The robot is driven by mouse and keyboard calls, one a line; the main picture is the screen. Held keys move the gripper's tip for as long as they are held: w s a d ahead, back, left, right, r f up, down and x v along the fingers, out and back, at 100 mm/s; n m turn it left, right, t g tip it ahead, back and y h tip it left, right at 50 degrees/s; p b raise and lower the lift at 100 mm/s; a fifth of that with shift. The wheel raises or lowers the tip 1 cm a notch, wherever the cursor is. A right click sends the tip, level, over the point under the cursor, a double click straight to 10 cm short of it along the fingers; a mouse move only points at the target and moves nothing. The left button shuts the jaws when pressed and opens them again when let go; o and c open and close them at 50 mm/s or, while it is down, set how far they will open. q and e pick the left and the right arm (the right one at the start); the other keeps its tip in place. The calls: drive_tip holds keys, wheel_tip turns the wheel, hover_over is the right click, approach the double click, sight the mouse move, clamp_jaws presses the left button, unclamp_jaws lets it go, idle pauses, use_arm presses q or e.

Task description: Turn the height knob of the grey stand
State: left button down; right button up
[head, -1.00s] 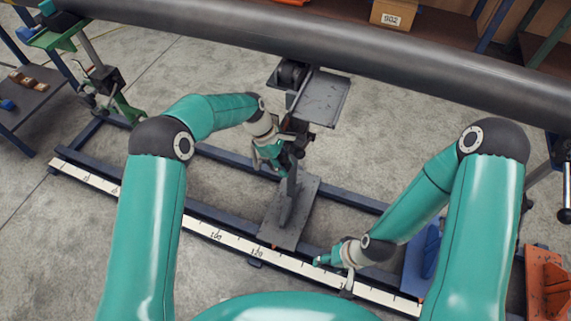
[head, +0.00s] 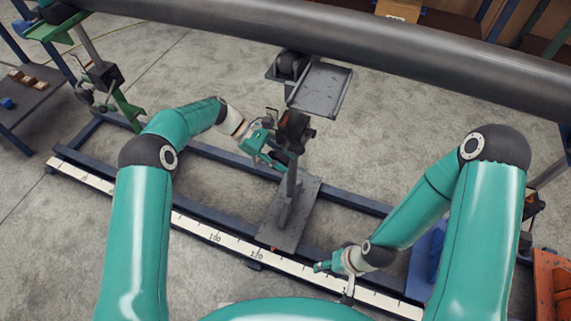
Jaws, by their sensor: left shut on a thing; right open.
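The grey stand has a base plate (head: 305,207) on the floor between the rails, a slanting post, a dark mechanism (head: 293,130) and a grey top tray (head: 322,88) under the pipe (head: 400,52). My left gripper (head: 279,155) reaches in from the left at the mechanism, beside the post. It is shut on the height knob, which is mostly hidden behind the fingers. My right gripper (head: 322,266) is open and empty, low over the white scale strip, right of the base plate.
A white scale strip (head: 200,230) runs along the dark blue rail frame. A green stand (head: 125,108) stands at the left end. A blue part (head: 427,252) and an orange stand (head: 552,285) are at the right. Bare floor lies behind the rails.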

sight(270, 154)
use_arm(q)
drive_tip(key=shift+s+f+g+h, duration=0.3)
drive_tip(key=shift+s+f+g, duration=0.05)
drive_tip(key=shift+g, duration=0.05)
drive_tip(key=c, duration=0.9)
unclamp_jaws()
drive_tip(key=shift+c, duration=0.2)
drive_tip(key=shift+o, duration=0.3)
drive_tip(key=shift+w+r, duration=0.1)
drive_tip(key=shift+r, duration=0.05)
drive_tip(key=v, duration=1)
drive_tip(key=shift+v, duration=0.95)
drive_tip(key=shift+a, duration=0.1)
